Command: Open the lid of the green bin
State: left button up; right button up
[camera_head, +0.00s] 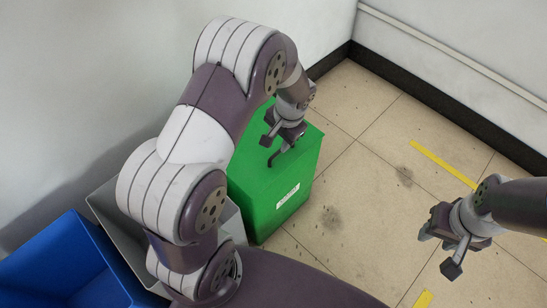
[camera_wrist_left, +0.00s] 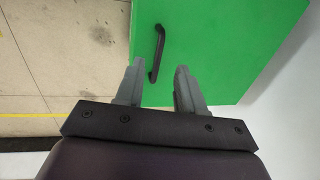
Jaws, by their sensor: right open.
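The green bin (camera_head: 270,210) stands on the floor with its flat green lid (camera_head: 309,143) down; a white label is on its front. A black bar handle (camera_head: 279,156) is on the lid and also shows in the left wrist view (camera_wrist_left: 157,50). My left gripper (camera_head: 281,140) is open above the lid, close to the handle. In the left wrist view, its fingers (camera_wrist_left: 160,68) are apart and the handle's near end lies between them, nearer the left finger. Contact cannot be told. My right gripper (camera_head: 438,254) is open and empty, away from the bin at the right.
A grey bin (camera_head: 112,225) and an open blue bin (camera_head: 50,262) stand left of the green bin, the grey one partly hidden by my left arm. A white wall (camera_head: 90,90) is behind them. The tiled floor (camera_head: 355,180) right of the green bin is clear, with yellow tape strips.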

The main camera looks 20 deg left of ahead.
aim_at(276, 154)
pick_arm(q)
jog(key=f, duration=0.2)
jog(key=f+b, duration=0.1)
jog(key=f, duration=0.1)
jog(key=w+a+f+b, duration=0.1)
jog(key=f, duration=0.1)
jog(key=shift+f, duration=0.1)
jog(key=shift+a+f, duration=0.1)
jog(key=shift+f, duration=0.3)
jog(key=shift+a+f, duration=0.1)
jog(key=shift+f, duration=0.25)
jog(key=shift+r, duration=0.1)
grip_shut()
